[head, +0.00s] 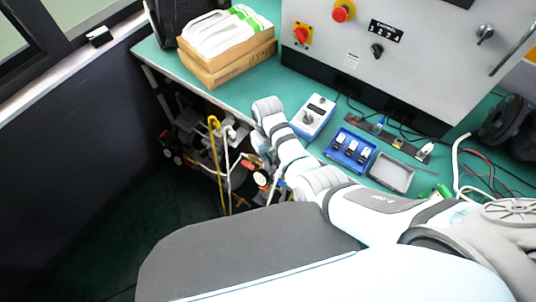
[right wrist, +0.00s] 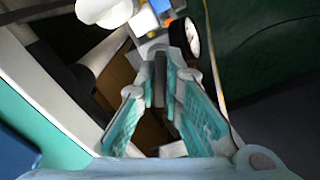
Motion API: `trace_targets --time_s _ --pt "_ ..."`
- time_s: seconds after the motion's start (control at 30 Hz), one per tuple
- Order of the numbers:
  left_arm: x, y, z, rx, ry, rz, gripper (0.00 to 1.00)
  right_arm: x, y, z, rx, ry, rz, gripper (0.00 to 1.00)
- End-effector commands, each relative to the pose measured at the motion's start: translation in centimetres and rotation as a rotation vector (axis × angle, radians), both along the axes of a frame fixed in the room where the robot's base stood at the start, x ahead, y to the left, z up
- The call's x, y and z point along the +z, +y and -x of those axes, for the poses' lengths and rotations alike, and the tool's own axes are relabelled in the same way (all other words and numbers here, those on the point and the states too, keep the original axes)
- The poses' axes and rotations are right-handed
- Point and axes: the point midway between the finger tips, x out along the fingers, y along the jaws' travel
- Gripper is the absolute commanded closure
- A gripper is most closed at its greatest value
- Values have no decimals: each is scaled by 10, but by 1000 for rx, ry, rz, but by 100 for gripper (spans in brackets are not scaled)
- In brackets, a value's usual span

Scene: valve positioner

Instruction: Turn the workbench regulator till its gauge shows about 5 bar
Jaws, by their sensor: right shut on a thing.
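The regulator (right wrist: 158,22) is at the top of the right wrist view, a small body with blue, white and orange parts. Its round gauge (right wrist: 192,38) has a white dial and a dark rim and is seen at a steep slant, so the needle cannot be read. My right gripper (right wrist: 165,62), with teal finger pads, is shut on the regulator knob, which the fingers mostly hide. In the head view my right arm reaches over the green workbench (head: 240,94) to its front edge, and the regulator is hard to make out there. My left gripper is not in view.
A blue-and-white box with a knob (head: 313,116), a blue tray (head: 350,150) and a grey tray (head: 391,172) lie on the bench near my arm. Cartons (head: 228,66) stand at the back left. A grey control cabinet (head: 420,60) stands behind. Hoses and pipes (head: 222,150) crowd below the edge.

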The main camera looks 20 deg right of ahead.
Motion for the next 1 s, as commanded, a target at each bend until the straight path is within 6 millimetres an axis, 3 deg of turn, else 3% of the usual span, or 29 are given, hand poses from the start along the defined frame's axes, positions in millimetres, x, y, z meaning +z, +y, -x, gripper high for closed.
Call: trace_targets --time_s 0.13,0.2,0.3,0.63,0.77,1.0 --pt "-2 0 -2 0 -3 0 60 0 1 -2 1 -6 -2 100" --pt "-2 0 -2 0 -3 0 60 0 1 -2 1 -7 -3 84" --pt "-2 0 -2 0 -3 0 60 -1 1 -2 1 -6 -2 72" --pt "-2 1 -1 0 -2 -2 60 4 1 -2 2 -6 -1 72" --pt "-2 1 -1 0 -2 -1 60 28 1 -3 1 -9 -3 72" --pt "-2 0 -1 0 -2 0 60 94 2 -3 2 -9 -3 72"
